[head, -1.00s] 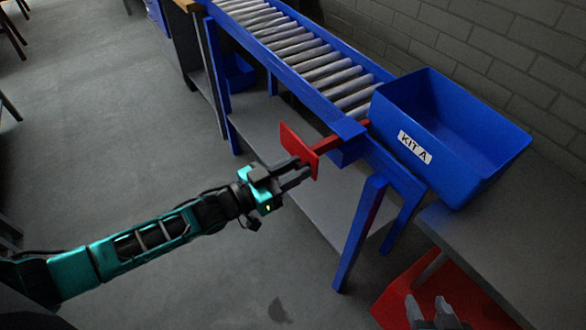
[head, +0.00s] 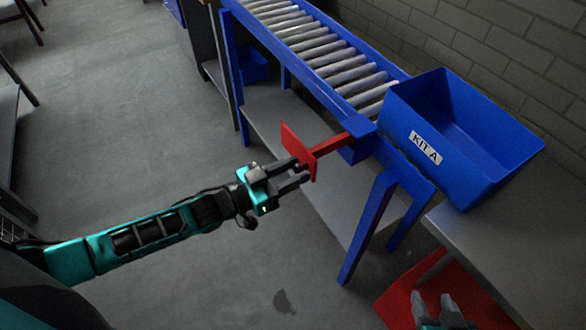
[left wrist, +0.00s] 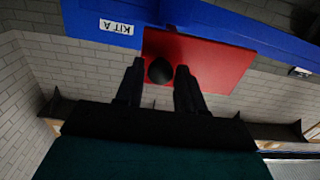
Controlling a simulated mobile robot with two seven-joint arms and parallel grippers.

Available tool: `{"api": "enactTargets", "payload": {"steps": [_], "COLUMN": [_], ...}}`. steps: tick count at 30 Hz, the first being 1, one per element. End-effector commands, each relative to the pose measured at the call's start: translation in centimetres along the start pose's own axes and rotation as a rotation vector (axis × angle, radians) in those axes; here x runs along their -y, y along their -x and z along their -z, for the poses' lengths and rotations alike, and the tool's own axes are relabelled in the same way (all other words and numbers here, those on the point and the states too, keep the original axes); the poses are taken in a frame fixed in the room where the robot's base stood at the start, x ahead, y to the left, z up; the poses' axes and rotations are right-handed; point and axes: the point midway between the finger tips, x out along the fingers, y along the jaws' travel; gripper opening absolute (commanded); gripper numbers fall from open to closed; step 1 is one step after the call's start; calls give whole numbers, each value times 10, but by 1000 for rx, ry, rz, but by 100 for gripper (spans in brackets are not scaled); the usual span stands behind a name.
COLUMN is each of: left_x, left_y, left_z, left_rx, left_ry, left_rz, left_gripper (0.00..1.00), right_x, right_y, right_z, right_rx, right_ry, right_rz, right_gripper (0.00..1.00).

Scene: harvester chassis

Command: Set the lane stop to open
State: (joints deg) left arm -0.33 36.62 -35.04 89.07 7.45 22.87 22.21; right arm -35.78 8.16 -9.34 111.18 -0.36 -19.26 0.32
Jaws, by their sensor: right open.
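The lane stop is a red plate (head: 296,146) on a red bar (head: 331,144) that runs into a blue block (head: 363,128) at the conveyor's near end. The bar stands well out on the gripper side, and no red shows past the block. My left gripper (head: 303,172) is at the plate. My right gripper (head: 436,308) is open and empty low in the head view, away from the stop.
The blue roller conveyor (head: 328,92) runs to the upper left. A blue bin labelled KIT A (head: 425,148) stands at its near end, over a grey table (head: 510,240). A red surface (head: 405,295) lies below. The floor (head: 130,130) to the left is clear.

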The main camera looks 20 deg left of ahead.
Motion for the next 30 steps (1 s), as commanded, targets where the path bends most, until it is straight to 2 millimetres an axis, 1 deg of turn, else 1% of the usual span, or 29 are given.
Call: {"api": "enactTargets", "payload": {"steps": [1,3,10,14,17,24,30], "left_x": [0,0,0,0,0,0,0], "left_y": [0,0,0,8,23,74,109], "left_z": [0,0,0,0,-1,-1,-1], "left_rx": [0,0,0,1,3,6,4], "left_ry": [0,0,0,0,0,0,0], "left_rz": [0,0,0,1,0,0,0], "left_gripper": [43,50,50,50,50,50,50], "right_x": [0,0,0,0,0,0,0], "right_y": [0,0,0,0,1,2,2], "right_z": [0,0,0,0,1,2,3], "right_rx": [0,0,0,0,0,0,1], "right_ry": [0,0,0,0,0,0,0], "right_rz": [0,0,0,0,0,0,0], "right_gripper": [52,52,52,52,52,52,52]}}
